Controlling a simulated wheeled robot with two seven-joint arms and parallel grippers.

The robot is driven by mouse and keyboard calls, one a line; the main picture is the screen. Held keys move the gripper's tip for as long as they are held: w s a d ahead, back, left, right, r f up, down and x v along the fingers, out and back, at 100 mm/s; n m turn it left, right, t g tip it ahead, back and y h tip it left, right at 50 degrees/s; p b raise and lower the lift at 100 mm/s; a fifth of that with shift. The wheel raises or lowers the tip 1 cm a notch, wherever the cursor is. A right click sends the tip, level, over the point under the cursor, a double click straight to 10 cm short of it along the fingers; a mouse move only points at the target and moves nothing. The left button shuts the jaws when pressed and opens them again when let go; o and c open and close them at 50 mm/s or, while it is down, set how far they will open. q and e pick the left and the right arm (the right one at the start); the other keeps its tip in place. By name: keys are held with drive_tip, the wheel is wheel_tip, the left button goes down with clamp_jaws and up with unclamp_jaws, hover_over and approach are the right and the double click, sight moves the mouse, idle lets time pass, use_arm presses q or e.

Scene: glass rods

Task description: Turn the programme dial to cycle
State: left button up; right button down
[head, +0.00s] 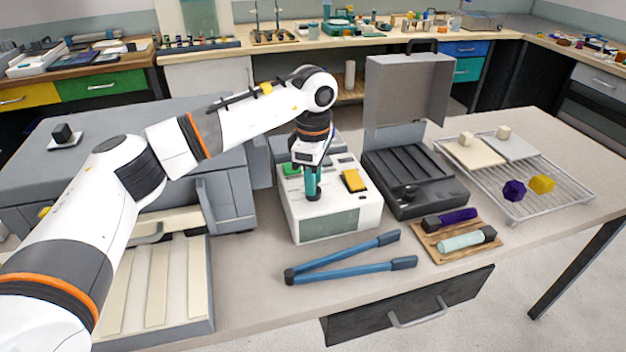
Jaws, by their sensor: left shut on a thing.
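A white box-shaped machine (334,205) stands mid-table with a grey front window, a green button (292,169) and a yellow rocker-like part (354,180) on top. My left gripper (312,194) points straight down onto the top of this machine, between the green and yellow parts. Its jaws are shut on a small dark part there, apparently the programme dial. The jaws hide most of that part, so its pointer and any cycle mark cannot be read. My right gripper is not in view.
A dark case (415,185) with a raised grey lid stands close right of the machine. Blue tongs (345,260) lie in front. A wooden tray (458,240) holds purple and mint tools. A wire rack (560,190) is at right. A grey furnace (225,205) is at left.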

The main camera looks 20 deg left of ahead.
use_arm(q)
drive_tip(key=shift+m, duration=1.1)
drive_tip(key=o, duration=1)
wheel_tip(320, 180, up, 12)
drive_tip(key=shift+r+b, duration=0.1)
drive_tip(key=shift+b, duration=0.6)
